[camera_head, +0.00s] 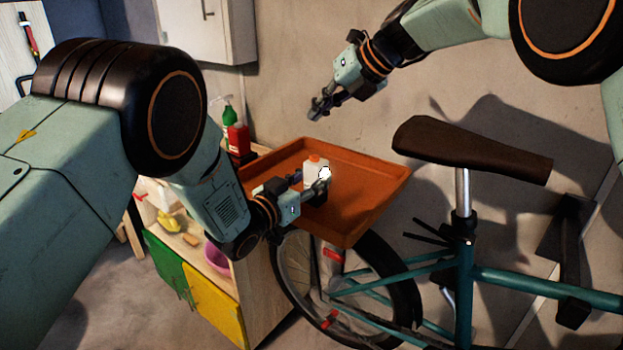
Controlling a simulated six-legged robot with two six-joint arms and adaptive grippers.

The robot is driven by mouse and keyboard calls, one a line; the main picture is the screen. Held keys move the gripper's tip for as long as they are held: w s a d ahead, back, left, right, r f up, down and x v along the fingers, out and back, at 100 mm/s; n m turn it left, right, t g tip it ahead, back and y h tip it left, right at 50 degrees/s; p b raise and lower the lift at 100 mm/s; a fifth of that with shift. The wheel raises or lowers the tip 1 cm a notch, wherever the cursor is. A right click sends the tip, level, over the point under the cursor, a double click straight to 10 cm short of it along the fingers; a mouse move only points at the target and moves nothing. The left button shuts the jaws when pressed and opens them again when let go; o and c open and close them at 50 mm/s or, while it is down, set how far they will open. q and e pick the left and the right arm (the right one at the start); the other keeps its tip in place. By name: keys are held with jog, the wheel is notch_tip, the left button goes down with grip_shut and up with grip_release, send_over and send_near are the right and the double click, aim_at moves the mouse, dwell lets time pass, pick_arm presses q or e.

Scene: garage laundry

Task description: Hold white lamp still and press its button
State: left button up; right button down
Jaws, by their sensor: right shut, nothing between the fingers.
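My right gripper (317,108) is shut and empty. It hangs above the tray's back edge, higher than the lamp and apart from it.
The orange tray (368,180) is otherwise bare. A bicycle with a brown saddle (470,148) stands at the right. Red and green bottles (238,138) stand behind the tray's left corner. A wooden cabinet with green and yellow doors (212,305) is below left.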

pick_arm(q)
jog(key=o, duration=0.5)
jog(key=shift+o, duration=0.2)
